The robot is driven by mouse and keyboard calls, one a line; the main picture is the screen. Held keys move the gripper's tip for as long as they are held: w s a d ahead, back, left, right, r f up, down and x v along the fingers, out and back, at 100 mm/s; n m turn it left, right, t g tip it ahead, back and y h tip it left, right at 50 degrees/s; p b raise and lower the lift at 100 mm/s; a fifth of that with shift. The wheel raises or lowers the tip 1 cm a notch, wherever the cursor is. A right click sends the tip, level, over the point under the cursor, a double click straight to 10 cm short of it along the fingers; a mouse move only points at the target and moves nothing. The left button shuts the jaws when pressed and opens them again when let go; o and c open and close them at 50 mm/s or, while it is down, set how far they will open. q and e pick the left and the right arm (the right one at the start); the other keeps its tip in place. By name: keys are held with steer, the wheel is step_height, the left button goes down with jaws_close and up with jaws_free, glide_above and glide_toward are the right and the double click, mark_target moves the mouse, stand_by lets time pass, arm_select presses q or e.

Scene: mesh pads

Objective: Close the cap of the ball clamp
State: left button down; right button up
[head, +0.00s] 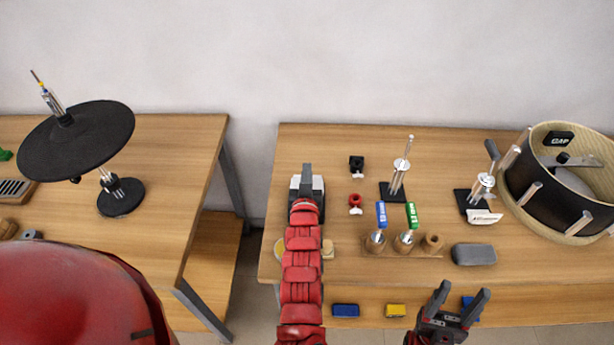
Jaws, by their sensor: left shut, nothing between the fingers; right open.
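I cannot tell for sure which item is the ball clamp. A metal post on a black base (397,190) stands upright on the right table, with a ball-like knob at its upper part. A second post (479,188) on a black base stands to its right, with a round metal joint and a dark tilted handle (492,150). Whether any cap is open is too small to tell. My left gripper (306,170) is shut and empty over the left part of this table, apart from both posts. My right gripper (456,298) is open and empty at the table's front, below both posts in the picture.
A wooden drum shell (520,200) stands at the right. Blue and green handled tools (381,215) sit in a wooden holder, with a grey block (474,254) beside it. Small black (356,163) and red (355,200) parts lie nearby. A black pad (75,138) stands on the left table.

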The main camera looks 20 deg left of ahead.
arm_select(q)
steer(key=shift+s+d+f+p, duration=0.1)
steer(key=shift+s+f+p, duration=0.15)
steer(key=shift+f, duration=0.35)
steer(key=shift+s+d+f+p, duration=0.1)
steer(key=shift+s+f, duration=0.25)
steer(key=shift+f, duration=0.2)
